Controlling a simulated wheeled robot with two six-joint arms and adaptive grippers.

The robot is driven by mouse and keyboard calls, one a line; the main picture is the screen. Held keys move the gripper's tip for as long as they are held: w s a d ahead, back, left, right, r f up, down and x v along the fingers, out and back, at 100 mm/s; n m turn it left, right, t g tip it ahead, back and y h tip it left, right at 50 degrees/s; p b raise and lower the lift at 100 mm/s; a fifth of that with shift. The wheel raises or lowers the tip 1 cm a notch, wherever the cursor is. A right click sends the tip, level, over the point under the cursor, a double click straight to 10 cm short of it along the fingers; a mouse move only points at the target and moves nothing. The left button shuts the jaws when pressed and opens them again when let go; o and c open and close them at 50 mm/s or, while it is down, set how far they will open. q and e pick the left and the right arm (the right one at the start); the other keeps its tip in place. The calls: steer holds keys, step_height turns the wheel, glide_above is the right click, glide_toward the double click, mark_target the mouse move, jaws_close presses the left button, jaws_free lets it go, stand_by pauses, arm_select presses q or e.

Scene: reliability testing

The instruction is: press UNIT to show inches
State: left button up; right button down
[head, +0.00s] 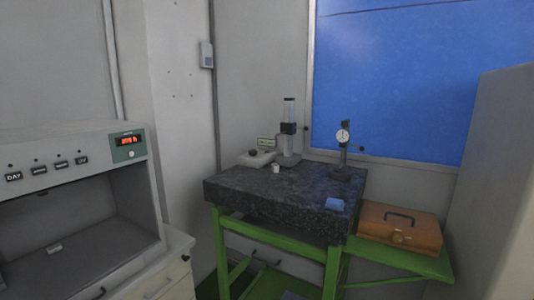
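No label reading UNIT can be made out in the head view. A grey device (289,145) with an upright column stands at the back of a dark granite plate (240,190). A small light panel (264,141), perhaps a display, shows at its left; its text is too small to read. A low grey unit (257,159) with a dark knob sits below this panel. A dial gauge (343,136) on a stand is at the plate's right. Neither of my grippers is in view.
A grey booth (70,140) at left has several labelled switches, one reading DAY (13,176), and a red-digit display (128,141). A wooden case (385,232) sits right on a green stand (333,270).

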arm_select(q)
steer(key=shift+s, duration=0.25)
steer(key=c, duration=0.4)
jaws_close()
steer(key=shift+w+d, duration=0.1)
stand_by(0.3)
